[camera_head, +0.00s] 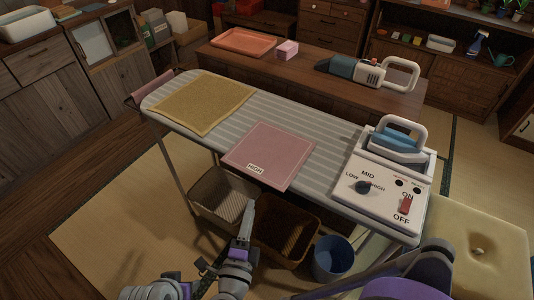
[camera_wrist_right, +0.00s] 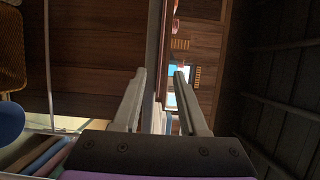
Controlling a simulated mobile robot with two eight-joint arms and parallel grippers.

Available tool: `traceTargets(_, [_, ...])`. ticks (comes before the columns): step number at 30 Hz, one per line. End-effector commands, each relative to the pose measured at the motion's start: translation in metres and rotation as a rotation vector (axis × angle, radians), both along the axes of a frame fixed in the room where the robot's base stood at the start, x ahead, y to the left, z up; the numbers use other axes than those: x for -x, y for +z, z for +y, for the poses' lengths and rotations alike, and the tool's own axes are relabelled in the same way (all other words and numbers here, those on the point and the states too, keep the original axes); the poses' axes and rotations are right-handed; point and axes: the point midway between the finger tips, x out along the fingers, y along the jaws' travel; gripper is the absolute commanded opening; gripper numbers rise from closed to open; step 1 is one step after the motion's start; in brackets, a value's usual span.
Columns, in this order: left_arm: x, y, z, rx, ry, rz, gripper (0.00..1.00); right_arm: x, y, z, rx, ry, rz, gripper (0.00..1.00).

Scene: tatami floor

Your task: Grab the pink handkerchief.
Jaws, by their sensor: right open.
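The pink handkerchief (camera_head: 268,155) lies flat on the striped ironing board (camera_head: 318,130), near the middle of its front edge. It carries a small white label reading HIGH. A mustard-yellow cloth (camera_head: 203,102) lies flat to its left on the board.
A white control box (camera_head: 378,180) with a blue-and-white iron (camera_head: 397,140) sits at the board's right end. Baskets (camera_head: 222,195) and a blue bucket (camera_head: 333,258) stand under the board. A low wooden table (camera_head: 225,55) with an orange tray (camera_head: 243,41) stands behind.

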Motion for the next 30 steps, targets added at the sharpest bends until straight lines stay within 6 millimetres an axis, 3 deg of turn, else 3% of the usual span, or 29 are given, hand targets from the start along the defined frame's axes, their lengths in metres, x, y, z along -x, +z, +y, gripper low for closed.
traceTargets(6, [0.000, -0.001, 0.000, 0.000, 0.000, 0.000, 0.50, -0.035, 0.001, -0.011, 0.002, -0.006, -0.001, 0.42])
traceTargets(14, [0.000, -0.003, 0.000, 0.000, 0.000, 0.001, 0.50, -0.056, 0.001, -0.016, 0.003, -0.004, -0.001, 0.42])
traceTargets(21, [-0.001, -0.008, 0.000, 0.000, 0.000, 0.003, 0.50, -0.090, 0.000, -0.025, 0.005, -0.003, -0.002, 0.42])
traceTargets(30, [-0.001, -0.008, 0.000, 0.000, 0.000, 0.003, 0.50, -0.098, 0.001, -0.026, 0.004, 0.000, -0.002, 0.42])
